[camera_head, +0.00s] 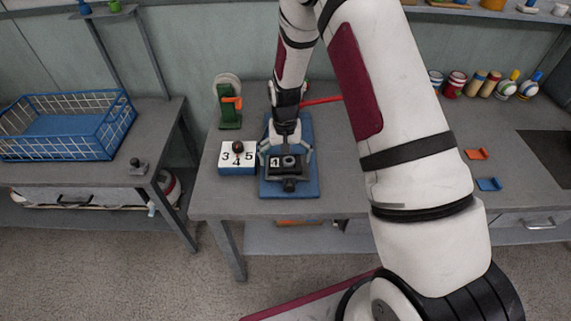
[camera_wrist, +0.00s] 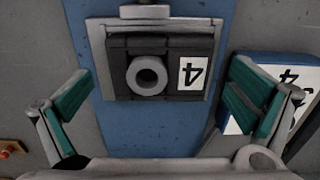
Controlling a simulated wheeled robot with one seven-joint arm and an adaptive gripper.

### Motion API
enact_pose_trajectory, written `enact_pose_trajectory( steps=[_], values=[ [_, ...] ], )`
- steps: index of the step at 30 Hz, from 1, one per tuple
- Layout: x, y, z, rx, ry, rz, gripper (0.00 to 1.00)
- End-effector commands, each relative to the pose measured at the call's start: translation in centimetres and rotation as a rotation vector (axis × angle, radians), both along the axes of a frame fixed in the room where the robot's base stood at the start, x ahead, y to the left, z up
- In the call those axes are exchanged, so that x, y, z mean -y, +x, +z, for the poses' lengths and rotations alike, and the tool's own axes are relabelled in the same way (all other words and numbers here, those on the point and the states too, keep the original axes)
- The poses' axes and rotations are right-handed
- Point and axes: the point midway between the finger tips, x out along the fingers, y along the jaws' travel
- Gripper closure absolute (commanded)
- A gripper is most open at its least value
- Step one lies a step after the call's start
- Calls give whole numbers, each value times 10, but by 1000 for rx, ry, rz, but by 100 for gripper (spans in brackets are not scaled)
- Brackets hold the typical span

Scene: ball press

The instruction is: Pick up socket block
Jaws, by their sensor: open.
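The socket block (camera_head: 289,164) is a dark block with a round grey ring socket and a white label with a 4. It sits in a grey holder on a blue base plate (camera_head: 307,189) on the table. In the wrist view the block (camera_wrist: 118,68) is upper centre, with its ring left of the label. My gripper (camera_head: 285,152) is above the block, pointing down. In the wrist view its green-padded fingers (camera_wrist: 160,95) are wide apart, one on either side, with nothing between the pads. The block's lower sides are hidden.
A white-topped blue box (camera_head: 237,158) with numbers and a dark knob stands close left of the base plate. A green device with an orange part (camera_head: 229,106) is behind it. A blue wire basket (camera_head: 68,127) is on the left table. Orange and blue pieces (camera_head: 489,184) lie to the right.

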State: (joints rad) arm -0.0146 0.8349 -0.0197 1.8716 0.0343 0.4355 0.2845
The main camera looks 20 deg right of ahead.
Motion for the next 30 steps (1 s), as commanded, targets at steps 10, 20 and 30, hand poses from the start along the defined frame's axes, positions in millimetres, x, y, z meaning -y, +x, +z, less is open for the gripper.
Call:
enact_pose_trajectory(
  steps=[10,20,30],
  values=[
    [0,0,-14,1,0,0,0],
    [0,0,-13,0,0,0,47],
    [0,0,-10,1,0,0,47]
  ],
)
